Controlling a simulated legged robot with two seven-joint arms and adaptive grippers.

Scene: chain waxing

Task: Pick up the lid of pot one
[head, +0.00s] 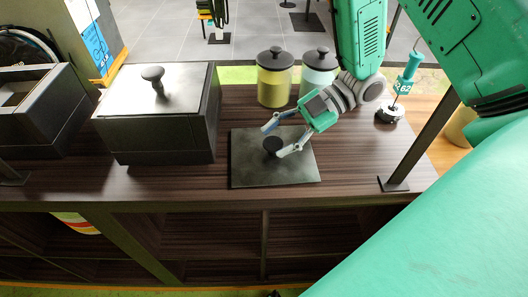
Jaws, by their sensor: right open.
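A dark square lid (250,177) with a round black knob (272,146) lies flat on the brown wooden worktop. My right gripper (272,141) reaches down from the upper right and is open, with its two fingers on either side of the knob. Whether the fingers touch the knob cannot be told. A dark box-shaped pot (155,140) to the left has a lid (165,90) with its own black knob on it. Another dark pot (40,112) at the far left has an opening in its top. No label shows which is pot one. My left gripper is out of view.
Jars with yellow (273,82) and pale green (316,76) contents stand behind the lid. A teal-handled tool (407,72) stands at the right, near a dark metal post (420,145). The worktop (350,165) is clear just right of the lid.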

